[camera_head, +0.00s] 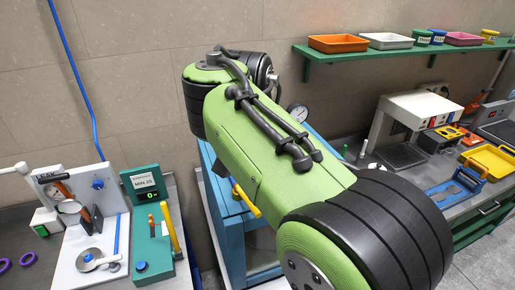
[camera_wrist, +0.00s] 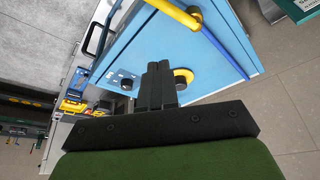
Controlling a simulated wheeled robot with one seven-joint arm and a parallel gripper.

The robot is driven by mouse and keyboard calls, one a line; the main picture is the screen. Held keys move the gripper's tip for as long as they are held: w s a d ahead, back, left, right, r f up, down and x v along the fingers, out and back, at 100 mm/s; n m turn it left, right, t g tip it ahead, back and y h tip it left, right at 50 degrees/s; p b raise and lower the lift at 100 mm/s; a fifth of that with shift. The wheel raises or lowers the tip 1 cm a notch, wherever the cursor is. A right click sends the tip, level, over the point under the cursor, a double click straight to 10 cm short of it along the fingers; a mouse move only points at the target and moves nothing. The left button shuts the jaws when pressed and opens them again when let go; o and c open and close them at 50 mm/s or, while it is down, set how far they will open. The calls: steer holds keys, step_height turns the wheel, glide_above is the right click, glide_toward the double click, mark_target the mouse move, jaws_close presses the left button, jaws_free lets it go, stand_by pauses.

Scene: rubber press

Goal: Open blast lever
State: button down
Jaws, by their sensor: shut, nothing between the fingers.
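A blue cabinet (camera_head: 232,222) stands behind and below my green arm in the head view; the arm hides much of it. A yellow lever (camera_head: 247,202) sticks out from its front area. In the wrist view the cabinet's blue face (camera_wrist: 140,50) fills the upper middle. A yellow bar (camera_wrist: 172,11) with a round pivot end runs along its top edge there, and seems to be the lever. My gripper (camera_wrist: 160,68) is shut and empty, pointing at the face below the bar. A yellow and black round knob (camera_wrist: 184,76) shows just right of the fingertips; contact cannot be told.
In the head view, a bench with a green device (camera_head: 150,225) stands left, and a grey bench with a coffee-machine-like unit (camera_head: 415,115) right. A green shelf (camera_head: 375,52) holds trays.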

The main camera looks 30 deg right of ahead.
steer(key=shift+s+d+r, duration=0.1)
steer(key=shift+r, duration=0.3)
steer(key=shift+d, duration=0.1)
steer(key=s+a+f+n+t+y+b, duration=0.1)
steer(key=s+a+f+n+b, duration=0.3)
steer(key=s+f, duration=0.3)
steer(key=s+a+f+n+t+y+b, duration=0.2)
steer(key=s+a+f+n+b, duration=0.3)
steer(key=f, duration=0.8)
steer(key=shift+s+a+n, duration=0.25)
steer(key=shift+s+n, duration=0.25)
steer(key=shift+s, duration=0.6)
